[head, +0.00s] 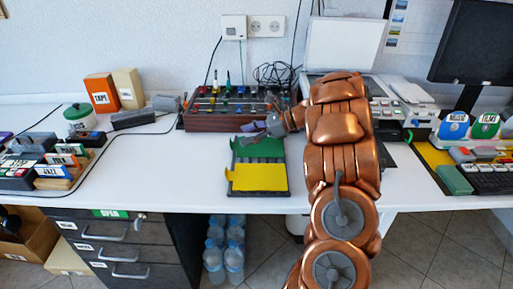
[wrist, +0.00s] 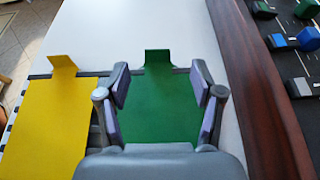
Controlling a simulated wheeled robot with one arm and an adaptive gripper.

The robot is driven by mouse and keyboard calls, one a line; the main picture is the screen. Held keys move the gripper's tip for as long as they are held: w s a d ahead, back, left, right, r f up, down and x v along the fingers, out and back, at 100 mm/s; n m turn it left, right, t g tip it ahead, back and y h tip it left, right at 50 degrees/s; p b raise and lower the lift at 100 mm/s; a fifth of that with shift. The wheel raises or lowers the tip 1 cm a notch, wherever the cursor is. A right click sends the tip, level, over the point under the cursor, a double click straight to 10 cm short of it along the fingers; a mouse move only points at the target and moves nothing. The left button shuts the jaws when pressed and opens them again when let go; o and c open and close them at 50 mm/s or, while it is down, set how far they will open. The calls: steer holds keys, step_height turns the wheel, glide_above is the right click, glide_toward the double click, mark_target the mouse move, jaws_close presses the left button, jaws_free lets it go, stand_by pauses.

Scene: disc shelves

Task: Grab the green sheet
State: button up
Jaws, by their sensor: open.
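The green sheet (head: 258,148) lies flat at the back of a dark slotted rack on the white desk, and a small tab stands up at its edge. In the wrist view the green sheet (wrist: 158,105) is between and below the fingers of my gripper (wrist: 159,88). The gripper is open, with one purple-padded finger on each side of the sheet. It holds nothing. In the head view my gripper (head: 258,130) is above the green sheet and hides part of it. A yellow sheet (head: 258,178) lies in the front of the same rack and shows left in the wrist view (wrist: 48,125).
A wooden-sided mixer console (head: 215,122) stands right behind the rack. Its brown side (wrist: 262,90) is close to my gripper's right finger in the wrist view. Boxes and labelled discs stand at the left. The desk in front and left of the rack (head: 180,185) is clear.

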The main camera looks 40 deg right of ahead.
mark_target(231, 142)
steer(key=shift+w+a+f+b, duration=0.15)
steer(key=shift+w+a+f, duration=0.15)
steer(key=shift+a+f, duration=0.2)
steer(key=shift+w+a+f+b, duration=0.15)
steer(key=shift+w+a+f, duration=0.2)
steer(key=shift+a, duration=0.2)
steer(key=shift+x, duration=1.05)
steer(key=c, duration=0.8)
